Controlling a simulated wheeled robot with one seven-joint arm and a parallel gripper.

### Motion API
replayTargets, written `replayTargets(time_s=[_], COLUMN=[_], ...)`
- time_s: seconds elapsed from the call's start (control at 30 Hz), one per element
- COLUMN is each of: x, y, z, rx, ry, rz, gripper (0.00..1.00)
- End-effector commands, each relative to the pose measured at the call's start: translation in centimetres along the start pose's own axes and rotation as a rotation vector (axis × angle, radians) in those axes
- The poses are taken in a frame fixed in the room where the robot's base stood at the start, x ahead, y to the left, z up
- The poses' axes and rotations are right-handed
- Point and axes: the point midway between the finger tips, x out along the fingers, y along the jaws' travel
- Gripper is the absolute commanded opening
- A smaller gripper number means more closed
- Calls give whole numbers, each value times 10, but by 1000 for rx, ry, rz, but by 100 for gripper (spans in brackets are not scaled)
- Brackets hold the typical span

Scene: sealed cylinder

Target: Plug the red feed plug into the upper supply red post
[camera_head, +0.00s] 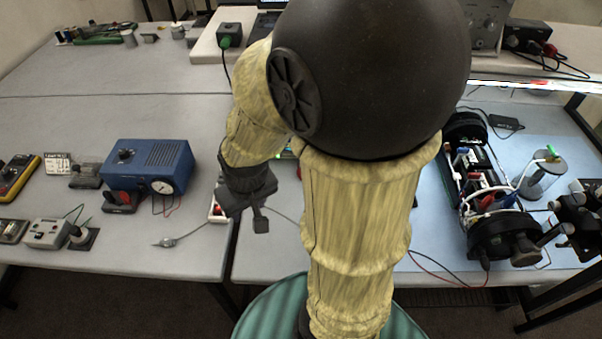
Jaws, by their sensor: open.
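My gripper (246,212) hangs over the front edge of the near table, left of centre, with its dark fingers apart and nothing visible between them. A small white unit with red on it (216,212) lies on the table just left of the gripper and is partly hidden by it. A grey supply-like box (488,20) stands at the back right, with a black box with a red part and leads (530,40) beside it. I cannot tell which red part is the feed plug or the upper supply's red post. My arm hides the middle of the scene.
A blue box with a dial (150,164) and several small instruments stand on the left table. A large black apparatus (475,185) with coils and wires, and a clear cylinder (543,175), fill the right table. The back left table (130,70) is mostly clear.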

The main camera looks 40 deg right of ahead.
Motion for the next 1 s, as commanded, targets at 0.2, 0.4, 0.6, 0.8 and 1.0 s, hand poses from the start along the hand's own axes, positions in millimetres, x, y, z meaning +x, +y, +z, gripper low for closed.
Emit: replayTargets(time_s=[0.2, 0.4, 0.6, 0.8, 1.0], x=[21, 62, 97, 112, 110], y=[18, 76, 156, 222, 239], z=[-16, -53, -81, -92, -94], rx=[42, 139, 243, 312, 324], ry=[17, 58, 109, 151, 160], rz=[10, 38, 71, 99, 104], gripper=[46, 46, 46, 46, 46])
